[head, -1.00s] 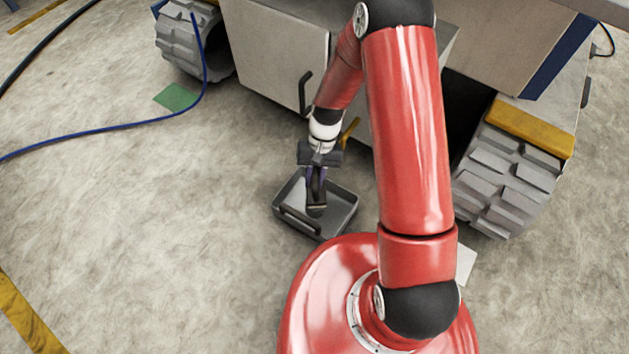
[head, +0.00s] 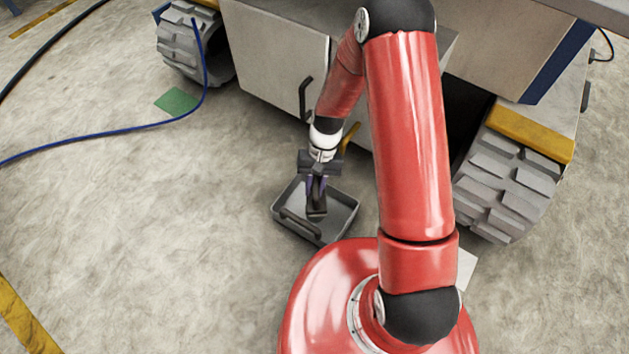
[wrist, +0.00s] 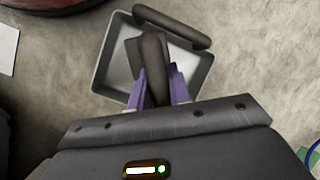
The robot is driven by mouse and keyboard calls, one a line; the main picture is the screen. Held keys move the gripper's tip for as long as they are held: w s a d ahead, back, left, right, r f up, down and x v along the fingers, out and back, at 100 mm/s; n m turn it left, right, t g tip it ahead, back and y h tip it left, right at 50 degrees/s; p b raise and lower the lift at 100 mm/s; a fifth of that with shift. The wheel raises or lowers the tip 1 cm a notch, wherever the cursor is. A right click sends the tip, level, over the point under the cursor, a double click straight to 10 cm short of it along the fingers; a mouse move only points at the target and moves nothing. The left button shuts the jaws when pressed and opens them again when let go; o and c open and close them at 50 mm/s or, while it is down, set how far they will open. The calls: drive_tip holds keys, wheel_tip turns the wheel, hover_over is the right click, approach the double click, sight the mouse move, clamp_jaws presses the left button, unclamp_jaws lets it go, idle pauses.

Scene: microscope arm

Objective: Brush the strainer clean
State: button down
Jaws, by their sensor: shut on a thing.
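My gripper (head: 317,184), with purple fingers, is pointed down over a grey tray (head: 343,221) on the floor. It is shut on a dark brown handle, which looks like the brush (wrist: 154,70). The brush also shows in the head view (head: 316,207), its low end over or inside the tray; I cannot tell if it touches. In the wrist view a flat dark part sits beside the handle, above the tray (wrist: 201,76). I cannot make out a strainer apart from the tray and the held thing; it may be hidden.
The tray has a dark bar handle (head: 300,222) on its near side. A grey vehicle with a cabinet door (head: 275,60) and treaded wheels (head: 510,180) stands behind. A blue hose (head: 110,128) lies at left. Open floor is left of the tray.

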drive_tip(key=shift+s, duration=0.65)
drive_tip(key=shift+w+f, duration=0.1)
drive_tip(key=shift+w, duration=1.5)
drive_tip(key=shift+r, duration=0.2)
wheel_tip(320, 180, up, 7)
drive_tip(key=p, duration=0.5)
drive_tip(key=shift+d+f, duration=0.1)
